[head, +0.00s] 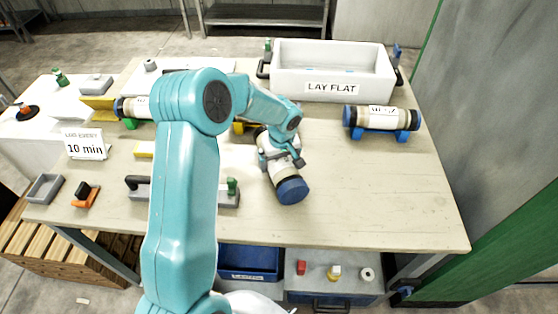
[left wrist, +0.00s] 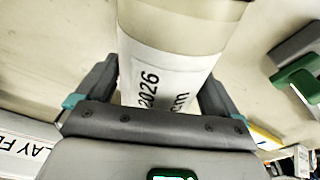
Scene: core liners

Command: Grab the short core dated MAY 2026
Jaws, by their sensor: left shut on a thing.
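My left gripper (head: 281,161) is shut around the middle of a pale core with a blue end cap (head: 291,190), near the table's centre. The core lies at a slant, its capped end toward the front; I cannot tell whether it is clear of the table. In the left wrist view the core (left wrist: 172,55) is between the fingers of the gripper (left wrist: 155,88), and its label reads "2026" and "cm"; the month is hidden. Another core (head: 384,118) rests on a blue cradle at right. A third core (head: 135,107) is on a green cradle at left, partly behind my arm.
A white tray marked LAY FLAT (head: 332,88) stands at the back. A "10 min" sign (head: 86,148) and a grey handled tool (head: 139,194) are at left. A blue bin (head: 248,262) is below the front edge. The table's right front is clear.

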